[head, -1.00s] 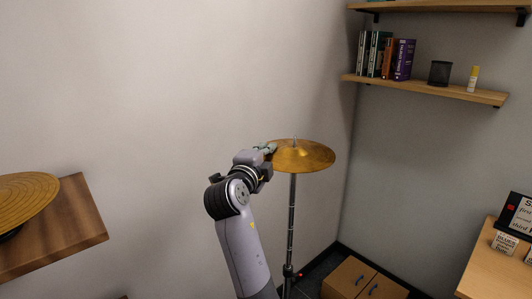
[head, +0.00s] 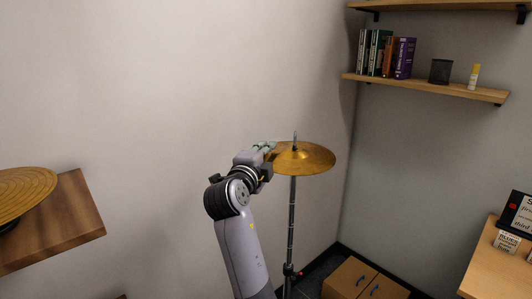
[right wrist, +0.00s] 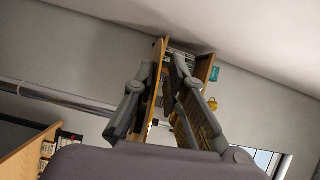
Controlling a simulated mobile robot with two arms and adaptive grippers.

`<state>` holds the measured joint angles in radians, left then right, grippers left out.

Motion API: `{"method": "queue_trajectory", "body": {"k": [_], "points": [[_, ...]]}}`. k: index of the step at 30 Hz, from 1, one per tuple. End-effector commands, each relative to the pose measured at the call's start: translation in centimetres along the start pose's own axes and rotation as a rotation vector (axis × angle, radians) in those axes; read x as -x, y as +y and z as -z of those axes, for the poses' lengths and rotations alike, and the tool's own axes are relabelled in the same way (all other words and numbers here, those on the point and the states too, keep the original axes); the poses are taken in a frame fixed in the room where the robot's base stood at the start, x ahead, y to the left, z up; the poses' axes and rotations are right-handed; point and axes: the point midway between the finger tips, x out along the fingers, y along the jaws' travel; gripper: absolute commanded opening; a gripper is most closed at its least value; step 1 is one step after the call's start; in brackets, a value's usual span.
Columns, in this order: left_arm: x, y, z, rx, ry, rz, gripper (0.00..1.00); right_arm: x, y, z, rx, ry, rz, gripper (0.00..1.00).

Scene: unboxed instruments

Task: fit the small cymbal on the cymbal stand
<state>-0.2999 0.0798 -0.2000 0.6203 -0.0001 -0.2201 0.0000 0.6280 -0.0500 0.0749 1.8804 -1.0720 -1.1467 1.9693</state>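The small cymbal (head: 310,158) is a golden disc, nearly level, at the top of the cymbal stand (head: 291,220). The stand's rod tip pokes up through the middle of the cymbal. My right gripper (head: 266,147) is at the cymbal's left edge, its greenish fingertips just at or above the rim. In the right wrist view, my right gripper (right wrist: 166,62) shows a gap between its fingers, and it looks open. Whether the fingers touch the rim is too small to tell. My left gripper is out of view.
A larger ribbed golden disc (head: 22,196) rests at the wooden tabletop (head: 75,225) on the left. A wall shelf (head: 430,87) holds books, a dark cup and a yellow-capped bottle. Wooden boxes (head: 348,278) stand beside the stand. A desk (head: 490,265) is at the right.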

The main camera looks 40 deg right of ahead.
Motion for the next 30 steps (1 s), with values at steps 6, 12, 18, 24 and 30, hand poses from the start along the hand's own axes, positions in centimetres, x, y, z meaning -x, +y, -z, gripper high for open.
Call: {"method": "queue_trajectory", "body": {"k": [6, 12, 18, 24, 30], "points": [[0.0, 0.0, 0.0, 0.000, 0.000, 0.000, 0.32, 0.0, 0.0, 0.0, 0.000, 0.000, 0.000, 0.28], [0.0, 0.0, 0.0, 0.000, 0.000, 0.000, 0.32, 0.0, 0.0, 0.0, 0.000, 0.000, -0.001, 0.28], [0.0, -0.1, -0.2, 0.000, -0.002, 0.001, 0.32, 1.1, 0.2, -0.1, -0.001, -0.003, -0.003, 0.28], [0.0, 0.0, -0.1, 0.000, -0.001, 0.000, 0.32, 4.5, 0.2, -0.1, -0.002, -0.004, -0.004, 0.28], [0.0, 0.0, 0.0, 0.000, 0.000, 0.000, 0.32, 7.0, 0.1, -0.1, -0.001, -0.001, -0.003, 0.28]]}}
